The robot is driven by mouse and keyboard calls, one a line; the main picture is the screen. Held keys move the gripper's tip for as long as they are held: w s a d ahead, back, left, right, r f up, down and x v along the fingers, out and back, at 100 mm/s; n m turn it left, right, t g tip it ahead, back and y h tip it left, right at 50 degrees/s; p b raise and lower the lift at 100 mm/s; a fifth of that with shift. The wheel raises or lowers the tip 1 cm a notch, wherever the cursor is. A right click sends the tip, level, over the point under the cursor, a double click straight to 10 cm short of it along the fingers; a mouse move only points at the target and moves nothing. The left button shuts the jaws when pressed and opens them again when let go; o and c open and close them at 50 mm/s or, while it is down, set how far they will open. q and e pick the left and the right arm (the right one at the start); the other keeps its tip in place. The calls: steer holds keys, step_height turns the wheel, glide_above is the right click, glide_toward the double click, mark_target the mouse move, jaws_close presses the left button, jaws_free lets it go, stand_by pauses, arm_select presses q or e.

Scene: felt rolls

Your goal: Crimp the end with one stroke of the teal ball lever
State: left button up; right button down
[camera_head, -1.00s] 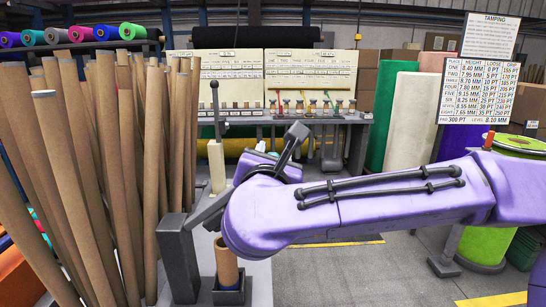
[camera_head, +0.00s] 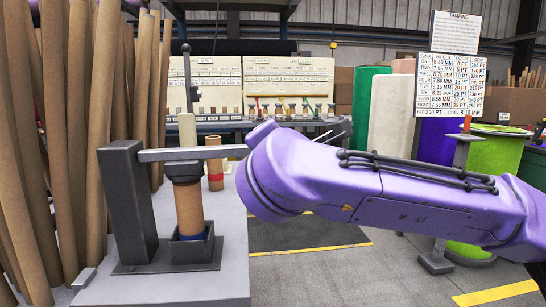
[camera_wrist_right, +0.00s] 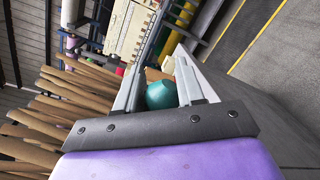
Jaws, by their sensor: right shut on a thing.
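The teal ball (camera_wrist_right: 160,95) of the lever sits between the fingers of my right gripper (camera_wrist_right: 163,66) in the right wrist view, and the gripper is shut on it. In the head view my purple right arm hides the ball and this gripper. The grey lever bar (camera_head: 200,154) runs about level from the dark press post (camera_head: 127,205) to behind my arm. Its dark crimping head (camera_head: 183,172) sits down over the top of a brown cardboard tube (camera_head: 189,208). The tube stands upright in a dark square holder (camera_head: 207,250). My left gripper is out of view.
A second tube with a red band (camera_head: 215,165) stands behind the press. Tall cardboard tubes (camera_head: 70,150) crowd the left. The grey bench top (camera_head: 231,270) is bare in front. A tamping chart (camera_head: 450,85) stands at right, beside green and white rolls.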

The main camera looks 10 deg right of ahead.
arm_select(q)
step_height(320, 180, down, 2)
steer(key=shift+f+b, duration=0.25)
steer(key=shift+b, duration=0.5)
arm_select(e)
step_height(320, 180, down, 2)
steer(key=shift+a+m, duration=0.1)
steer(key=shift+m, duration=0.2)
steer(key=shift+f, duration=0.15)
steer(key=c, duration=0.8)
jaws_free()
steer(key=shift+r, duration=0.2)
steer(key=shift+s+r, duration=0.1)
steer(key=shift+s, duration=0.2)
steer(key=v, duration=1)
